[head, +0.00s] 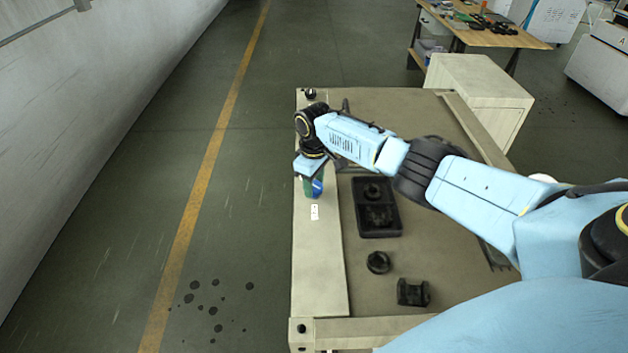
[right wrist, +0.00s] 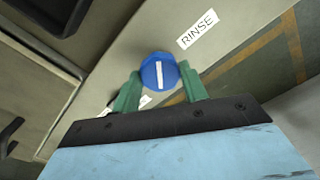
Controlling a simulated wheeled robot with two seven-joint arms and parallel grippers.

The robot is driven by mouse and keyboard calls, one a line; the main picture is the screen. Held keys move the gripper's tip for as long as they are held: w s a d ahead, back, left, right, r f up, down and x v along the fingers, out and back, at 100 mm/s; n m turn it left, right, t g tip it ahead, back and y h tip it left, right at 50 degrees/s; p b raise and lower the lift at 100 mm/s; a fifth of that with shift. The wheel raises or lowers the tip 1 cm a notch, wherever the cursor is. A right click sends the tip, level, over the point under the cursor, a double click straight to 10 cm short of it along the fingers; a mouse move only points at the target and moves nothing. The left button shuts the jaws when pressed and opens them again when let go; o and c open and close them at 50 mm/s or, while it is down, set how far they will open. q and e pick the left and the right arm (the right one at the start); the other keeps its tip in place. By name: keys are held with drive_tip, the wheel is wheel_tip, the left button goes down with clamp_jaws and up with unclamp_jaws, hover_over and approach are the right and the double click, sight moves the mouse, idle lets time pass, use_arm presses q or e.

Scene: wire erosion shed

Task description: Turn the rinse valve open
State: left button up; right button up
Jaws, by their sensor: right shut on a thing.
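The rinse valve shows as a round blue knob (right wrist: 151,78) with a white line across its face in the right wrist view. The line runs nearly upright in that picture. A white label reading RINSE (right wrist: 198,28) is beside the knob. My right gripper (right wrist: 159,71) has its green fingers on either side of the knob, shut on it. In the head view the blue knob (head: 318,188) is partly hidden at the tip of my right gripper (head: 312,186), over the table's left border. My left gripper is not in view.
The table (head: 320,270) carries a black tray (head: 378,222) with dark parts, a round black part (head: 378,262) and a black block (head: 412,293). A small white label (head: 314,212) is near the knob. A pale cabinet (head: 480,90) stands behind. Floor at the left is open.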

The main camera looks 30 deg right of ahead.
sight(314, 185)
drive_tip(key=n, duration=0.4)
drive_tip(key=shift+n, duration=2.2)
drive_tip(key=o, duration=1)
wheel_tip(314, 185, up, 14)
drive_tip(key=p, duration=0.1)
drive_tip(key=shift+f, duration=0.25)
